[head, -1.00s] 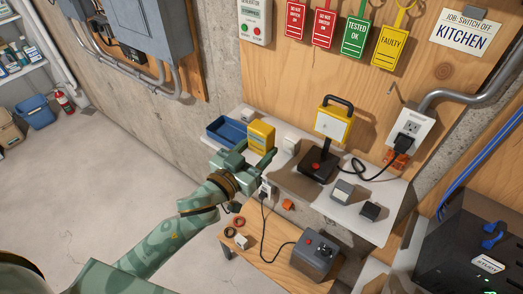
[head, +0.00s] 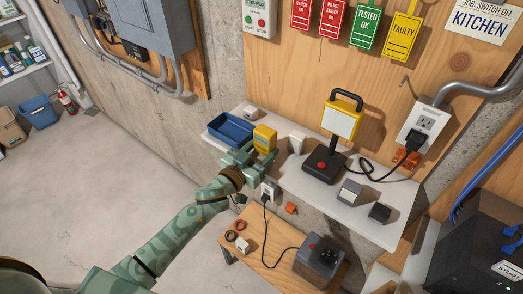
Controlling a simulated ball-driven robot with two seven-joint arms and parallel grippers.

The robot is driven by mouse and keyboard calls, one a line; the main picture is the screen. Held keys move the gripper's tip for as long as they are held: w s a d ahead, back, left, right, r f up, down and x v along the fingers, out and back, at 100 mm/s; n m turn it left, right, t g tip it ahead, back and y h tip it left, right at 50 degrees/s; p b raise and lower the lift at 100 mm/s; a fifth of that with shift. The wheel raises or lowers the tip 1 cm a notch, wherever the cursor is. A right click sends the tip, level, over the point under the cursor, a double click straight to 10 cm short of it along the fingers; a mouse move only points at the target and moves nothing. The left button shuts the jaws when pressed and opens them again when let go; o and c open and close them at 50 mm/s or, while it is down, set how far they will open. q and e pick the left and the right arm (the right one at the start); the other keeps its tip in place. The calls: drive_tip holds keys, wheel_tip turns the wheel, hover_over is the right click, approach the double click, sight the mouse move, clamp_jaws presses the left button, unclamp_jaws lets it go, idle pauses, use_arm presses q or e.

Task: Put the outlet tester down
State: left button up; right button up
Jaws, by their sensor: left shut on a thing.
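The outlet tester appears to be the yellow block (head: 264,139), held upright at the shelf's left part. My left gripper (head: 249,153) comes in from the lower left and is shut on it, at its lower side. The fingers and shelf partly hide the block's bottom, so I cannot tell whether it touches the white shelf (head: 360,222). My right gripper is out of view.
A blue tray (head: 231,129) lies just left of the block, and a white block (head: 297,142) to its right. A work lamp (head: 341,115) stands mid-shelf. A grey box (head: 320,255) with a cord sits on the wooden stool (head: 263,271) below.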

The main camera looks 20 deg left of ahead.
use_arm(q)
drive_tip(key=shift+f+b, duration=0.45)
drive_tip(key=shift+f, duration=0.2)
drive_tip(key=o, duration=1.3)
drive_tip(key=shift+r, duration=0.2)
drive_tip(key=shift+r+p, duration=0.5)
drive_tip(key=v, duration=1.2)
